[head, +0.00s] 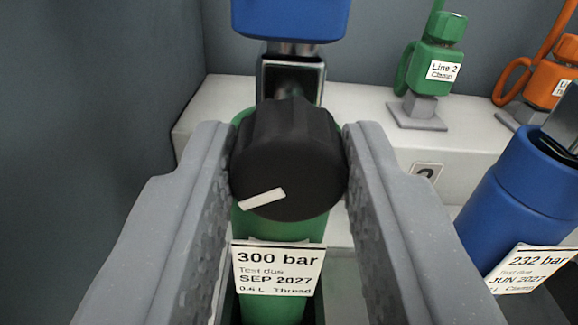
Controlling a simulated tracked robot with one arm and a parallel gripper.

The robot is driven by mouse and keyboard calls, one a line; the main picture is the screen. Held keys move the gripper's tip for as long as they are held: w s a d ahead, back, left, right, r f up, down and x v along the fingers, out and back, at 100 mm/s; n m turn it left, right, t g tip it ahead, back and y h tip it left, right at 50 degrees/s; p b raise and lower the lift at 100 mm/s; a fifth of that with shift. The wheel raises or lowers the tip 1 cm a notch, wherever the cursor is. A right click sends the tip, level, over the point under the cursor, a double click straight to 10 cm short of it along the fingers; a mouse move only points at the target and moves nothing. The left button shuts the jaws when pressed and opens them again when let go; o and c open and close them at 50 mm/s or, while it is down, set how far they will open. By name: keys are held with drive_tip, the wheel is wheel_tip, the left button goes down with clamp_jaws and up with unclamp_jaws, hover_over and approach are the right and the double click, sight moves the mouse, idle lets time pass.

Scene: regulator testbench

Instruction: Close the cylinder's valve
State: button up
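A green cylinder (270,222) stands in the middle of the head view, with a white label reading "300 bar", "SEP 2027" and "0.6 L Thread". Its valve has a black knob (288,165) facing me, with a short white mark near its lower left, tilted up to the right. My gripper (288,160) has its two grey fingers on either side of the knob. Both fingertips are at the knob's sides and seem to touch it, so the gripper looks shut on the knob. The knob hides part of the metal valve body (291,78) behind it.
A blue block (290,18) sits above the valve. A blue cylinder (520,190) labelled "232 bar" stands at right. A green "Line 2 Clamp" fitting (435,65) and an orange fitting (552,80) stand on the pale ledge (355,110). A dark wall (90,120) is at left.

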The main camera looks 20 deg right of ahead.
drive_tip(key=shift+c, duration=1.3)
